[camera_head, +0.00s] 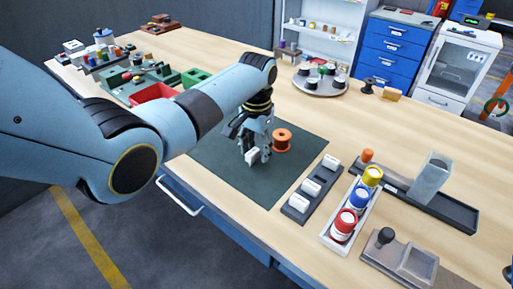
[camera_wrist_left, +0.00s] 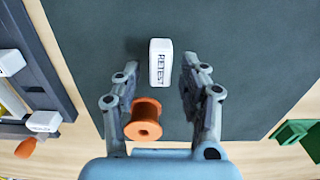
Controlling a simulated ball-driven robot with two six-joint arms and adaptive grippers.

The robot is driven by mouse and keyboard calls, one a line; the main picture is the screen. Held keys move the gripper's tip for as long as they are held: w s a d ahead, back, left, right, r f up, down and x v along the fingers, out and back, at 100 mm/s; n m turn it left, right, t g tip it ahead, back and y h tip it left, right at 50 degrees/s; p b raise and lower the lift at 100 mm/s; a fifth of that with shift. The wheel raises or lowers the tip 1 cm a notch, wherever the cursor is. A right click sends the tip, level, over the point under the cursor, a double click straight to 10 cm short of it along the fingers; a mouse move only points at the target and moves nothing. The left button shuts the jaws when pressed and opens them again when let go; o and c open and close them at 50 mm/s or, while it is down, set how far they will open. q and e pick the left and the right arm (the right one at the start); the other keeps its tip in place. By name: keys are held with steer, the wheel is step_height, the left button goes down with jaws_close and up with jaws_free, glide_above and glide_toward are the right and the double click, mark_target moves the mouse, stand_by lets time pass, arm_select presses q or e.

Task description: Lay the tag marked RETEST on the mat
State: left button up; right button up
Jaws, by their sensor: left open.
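The white tag marked RETEST (camera_wrist_left: 160,62) is over the dark green mat (camera_wrist_left: 240,95); it appears to rest on it, though contact is hard to confirm. In the head view the tag (camera_head: 252,158) shows low at the fingertips of my left gripper (camera_head: 257,148). The left gripper is open, its fingers (camera_wrist_left: 161,72) apart on either side of the tag, with a gap showing at each side. An orange spool (camera_head: 282,140) stands on the mat beside the gripper; it also shows in the left wrist view (camera_wrist_left: 146,118). My right gripper is not in view.
A dark rack (camera_head: 291,211) holds white tags at the mat's right edge. A white tray (camera_head: 329,239) of colored containers (camera_head: 360,197) and a grey stand (camera_head: 432,175) are farther right. Green and red bins (camera_head: 152,93) stand at the left. The mat's front is clear.

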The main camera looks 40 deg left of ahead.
mark_target(256, 148)
arm_select(q)
steer(key=shift+r, duration=0.35)
step_height(256, 148, up, 12)
steer(key=shift+f, duration=0.2)
stand_by(0.3)
